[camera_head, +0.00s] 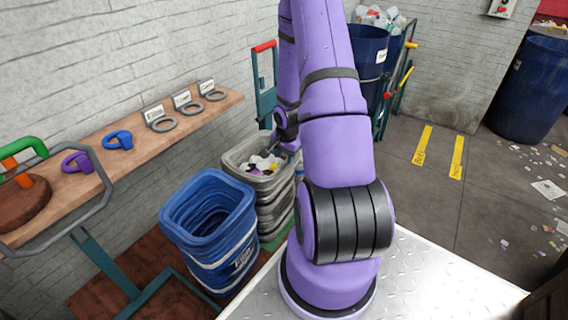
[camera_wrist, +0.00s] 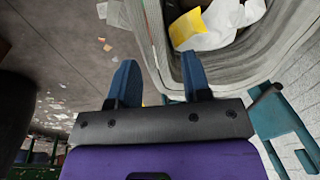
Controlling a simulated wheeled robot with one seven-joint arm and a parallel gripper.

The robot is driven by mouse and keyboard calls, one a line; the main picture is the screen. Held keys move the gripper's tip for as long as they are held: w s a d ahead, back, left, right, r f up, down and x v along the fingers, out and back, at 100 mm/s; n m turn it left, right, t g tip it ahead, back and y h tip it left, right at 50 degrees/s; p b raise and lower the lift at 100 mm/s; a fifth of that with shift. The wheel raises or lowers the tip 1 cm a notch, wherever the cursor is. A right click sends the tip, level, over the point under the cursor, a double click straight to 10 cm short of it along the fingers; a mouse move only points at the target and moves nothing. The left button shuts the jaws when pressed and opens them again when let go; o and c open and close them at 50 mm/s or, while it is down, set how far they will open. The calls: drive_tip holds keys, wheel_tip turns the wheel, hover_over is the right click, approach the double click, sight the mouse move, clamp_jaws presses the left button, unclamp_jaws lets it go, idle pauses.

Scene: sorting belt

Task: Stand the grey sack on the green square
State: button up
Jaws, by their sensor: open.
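The grey sack (camera_head: 272,186) stands open-topped beside the blue sack, with white, yellow and purple scraps inside. In the wrist view the grey sack's rim (camera_wrist: 160,62) fills the upper right, with white and yellow scraps within. My gripper (camera_wrist: 158,84) is open at this rim. Its right finger overlaps the sack's inside and its left finger is outside, so the wall appears to lie between them. I cannot tell whether they touch it. In the head view my arm hides most of the gripper.
A blue sack (camera_head: 212,222) stands just left of the grey one. A wooden shelf (camera_head: 140,145) with rings and handles runs along the wall. Dark blue barrels (camera_head: 368,62) stand behind my arm. Open floor with yellow strips (camera_head: 422,146) and litter lies right.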

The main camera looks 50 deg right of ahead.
drive_tip(key=a+r+n+h, duration=0.1)
drive_tip(key=a+r+n, duration=0.3)
drive_tip(key=r, duration=0.6)
drive_tip(key=w+a+r+n+t, duration=0.1)
drive_tip(key=a+r, duration=0.5)
drive_tip(key=r, duration=0.4)
drive_tip(key=a+r+n+h, duration=0.1)
drive_tip(key=a+r+n, duration=0.2)
drive_tip(key=a+r, duration=0.5)
drive_tip(key=s+a+r+n+t+y, duration=0.2)
drive_tip(key=s+a+r+n, duration=0.6)
drive_tip(key=s+a+r, duration=0.5)
drive_tip(key=s+r+y, duration=0.1)
drive_tip(key=s, duration=0.1)
drive_tip(key=shift+s+a+r+n, duration=0.25)
drive_tip(key=shift+s+a+n, duration=0.05)
drive_tip(key=shift+s, duration=0.05)
